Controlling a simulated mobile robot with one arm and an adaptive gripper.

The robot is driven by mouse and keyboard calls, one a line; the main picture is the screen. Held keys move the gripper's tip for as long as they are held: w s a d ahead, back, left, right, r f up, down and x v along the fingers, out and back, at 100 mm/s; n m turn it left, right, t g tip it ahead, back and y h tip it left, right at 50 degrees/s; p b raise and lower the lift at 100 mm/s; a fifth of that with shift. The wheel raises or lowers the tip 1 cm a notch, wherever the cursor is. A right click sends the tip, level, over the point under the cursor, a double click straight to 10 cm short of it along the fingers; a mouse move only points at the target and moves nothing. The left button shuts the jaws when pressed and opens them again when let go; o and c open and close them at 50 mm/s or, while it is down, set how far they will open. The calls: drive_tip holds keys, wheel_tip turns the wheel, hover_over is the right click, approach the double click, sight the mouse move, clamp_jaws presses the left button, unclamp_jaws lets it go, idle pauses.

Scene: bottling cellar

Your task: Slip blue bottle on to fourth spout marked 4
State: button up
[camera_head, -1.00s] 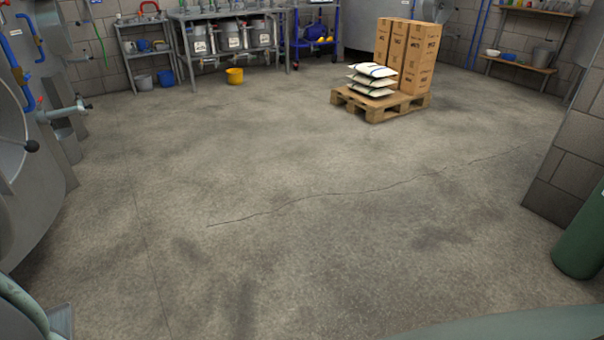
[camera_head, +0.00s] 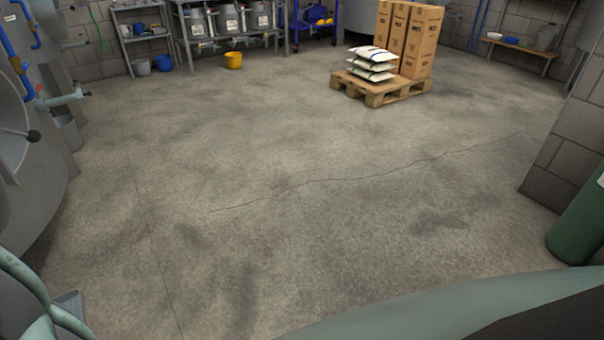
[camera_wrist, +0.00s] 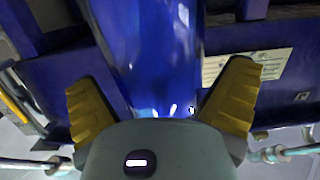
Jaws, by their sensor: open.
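In the wrist view a glossy blue bottle (camera_wrist: 155,45) fills the upper middle of the picture. Only part of its body shows; both its ends are hidden or out of the picture. My gripper (camera_wrist: 160,82) has its two yellow ridged fingers spread, one on each side of the bottle. Gaps show between the fingers and the bottle in this view. I cannot tell whether the bottle touches the gripper body below it. No spout marked 4 can be made out in either view. The head view shows neither the bottle nor my gripper.
Behind the bottle is a dark blue frame (camera_wrist: 285,55) with a pale label plate (camera_wrist: 255,65). In the head view, a pallet (camera_head: 380,93) bears boxes (camera_head: 408,40) and sacks (camera_head: 371,66). A yellow bucket (camera_head: 233,60) stands behind. The middle floor (camera_head: 300,200) is clear.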

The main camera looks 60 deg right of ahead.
drive_tip(key=d+r+p, duration=0.1)
drive_tip(key=p, duration=0.1)
drive_tip(key=s+d+r+h+p, duration=0.1)
drive_tip(key=p, duration=0.2)
drive_tip(key=shift+d+h, duration=0.3)
drive_tip(key=shift+d, duration=0.05)
drive_tip(key=s+d+f+b, duration=0.2)
drive_tip(key=d+f+b, duration=0.2)
drive_tip(key=f, duration=0.4)
drive_tip(key=s+d+f+g+h+b, duration=0.1)
drive_tip(key=s+d+f+b, duration=0.1)
drive_tip(key=d+f, duration=0.3)
wheel_tip(320, 180, down, 3)
drive_tip(key=shift+d+f+b, duration=0.1)
drive_tip(key=shift+d+b, duration=0.3)
drive_tip(key=shift+b, duration=0.45)
